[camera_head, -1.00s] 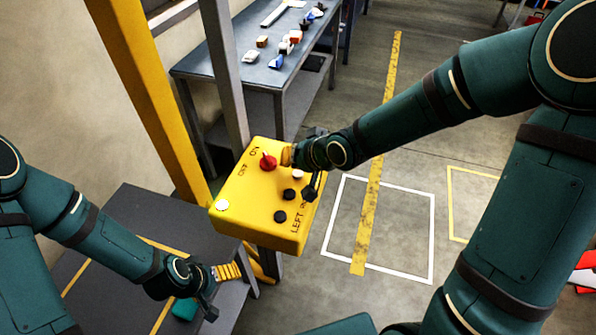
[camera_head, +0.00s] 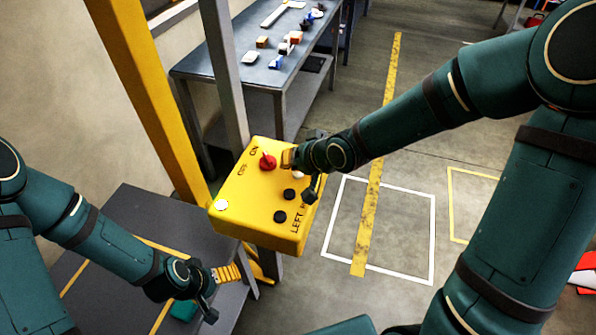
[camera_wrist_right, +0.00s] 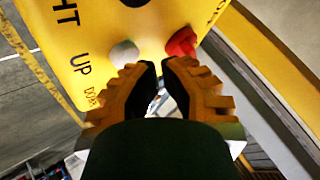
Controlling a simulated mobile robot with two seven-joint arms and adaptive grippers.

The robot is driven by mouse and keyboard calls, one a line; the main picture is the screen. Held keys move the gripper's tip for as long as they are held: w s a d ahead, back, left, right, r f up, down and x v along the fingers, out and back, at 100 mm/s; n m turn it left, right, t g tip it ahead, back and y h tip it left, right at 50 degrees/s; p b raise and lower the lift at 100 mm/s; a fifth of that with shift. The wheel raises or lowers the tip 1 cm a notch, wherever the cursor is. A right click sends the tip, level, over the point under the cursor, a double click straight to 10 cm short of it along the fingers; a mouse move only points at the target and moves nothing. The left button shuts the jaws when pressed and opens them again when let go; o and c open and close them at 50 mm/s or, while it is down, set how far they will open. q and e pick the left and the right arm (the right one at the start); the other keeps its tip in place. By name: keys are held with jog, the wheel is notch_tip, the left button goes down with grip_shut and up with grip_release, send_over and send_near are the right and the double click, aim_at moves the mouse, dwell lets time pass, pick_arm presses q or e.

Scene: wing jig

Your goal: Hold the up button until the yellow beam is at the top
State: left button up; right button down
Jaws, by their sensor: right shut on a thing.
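A yellow control box (camera_head: 245,222) stands at the middle of the head view, with a red knob (camera_head: 268,162), a white button (camera_head: 298,175) and black buttons (camera_head: 289,194). In the right wrist view the white button (camera_wrist_right: 124,52) lies beside the word UP, left of the red knob (camera_wrist_right: 181,42). My right gripper (camera_wrist_right: 162,68) is at the box face, its fingertips close to the white button and the knob. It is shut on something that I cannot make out. My left gripper (camera_head: 226,273) is low, away from the box; its jaw state is unclear. No moving yellow beam can be made out.
A yellow post (camera_head: 155,100) and a grey post (camera_head: 225,75) rise behind the box. A grey workbench (camera_head: 225,75) with small parts stands behind. A dark table (camera_head: 125,225) is under my left arm.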

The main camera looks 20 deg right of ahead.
aim_at(293, 172)
jog(key=shift+f+b, duration=0.35)
jog(key=shift+f, duration=0.05)
dwell(0.4)
dwell(5.5)
jog(key=shift+r+p, duration=0.85)
jog(key=shift+r, duration=0.05)
notch_tip(293, 172, up, 5)
jog(key=p, duration=0.4)
jog(key=shift+p, duration=0.35)
